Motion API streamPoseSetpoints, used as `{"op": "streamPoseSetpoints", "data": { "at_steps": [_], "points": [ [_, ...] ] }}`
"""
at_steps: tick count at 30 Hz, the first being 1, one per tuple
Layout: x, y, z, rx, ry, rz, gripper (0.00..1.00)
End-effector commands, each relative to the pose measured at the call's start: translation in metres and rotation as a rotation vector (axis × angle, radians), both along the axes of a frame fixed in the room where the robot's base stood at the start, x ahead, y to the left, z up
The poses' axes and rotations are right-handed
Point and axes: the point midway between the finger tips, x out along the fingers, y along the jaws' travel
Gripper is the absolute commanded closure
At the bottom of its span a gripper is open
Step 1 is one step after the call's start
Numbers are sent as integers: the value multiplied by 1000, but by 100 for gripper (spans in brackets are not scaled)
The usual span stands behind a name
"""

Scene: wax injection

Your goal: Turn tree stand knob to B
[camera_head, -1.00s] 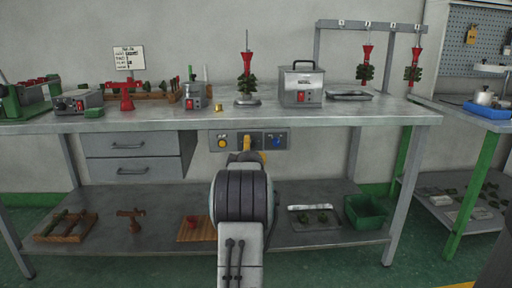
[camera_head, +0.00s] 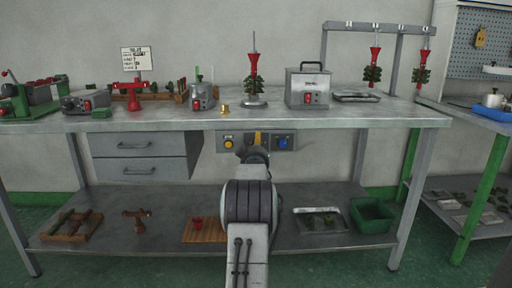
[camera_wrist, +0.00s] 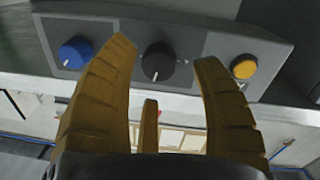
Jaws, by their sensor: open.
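A grey control panel (camera_head: 241,134) hangs under the front edge of the workbench. In the wrist view, it carries a blue knob (camera_wrist: 75,52) at left, a black knob (camera_wrist: 158,62) in the middle and a yellow button (camera_wrist: 243,67) at right. The black knob has a white pointer mark on its lower side. Any letters are too small to read. My gripper (camera_wrist: 164,52) is open, its yellow fingers on either side of the black knob in the picture; contact cannot be told. In the head view, my arm and gripper (camera_head: 256,138) hide the panel's middle.
The workbench top (camera_head: 330,116) overhangs just above the panel. It bears a tree stand with a red and green tree (camera_head: 253,72) and a grey box (camera_head: 307,88). Drawers (camera_head: 138,157) sit left of the panel. A lower shelf (camera_head: 345,226) holds trays and a green bin (camera_head: 372,215).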

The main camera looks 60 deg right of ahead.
Motion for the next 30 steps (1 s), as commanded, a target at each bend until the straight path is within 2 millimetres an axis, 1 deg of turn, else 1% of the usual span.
{"op": "streamPoseSetpoints", "data": {
  "at_steps": [3, 9, 25, 30],
  "points": [
    [4, -8, 0, -1, 0, 0, 40],
    [9, -16, 0, 0, 1, 0, 40],
    [11, -19, 0, 0, 1, 0, 40],
    [11, -19, 0, 0, 1, 0, 55]
  ]
}}
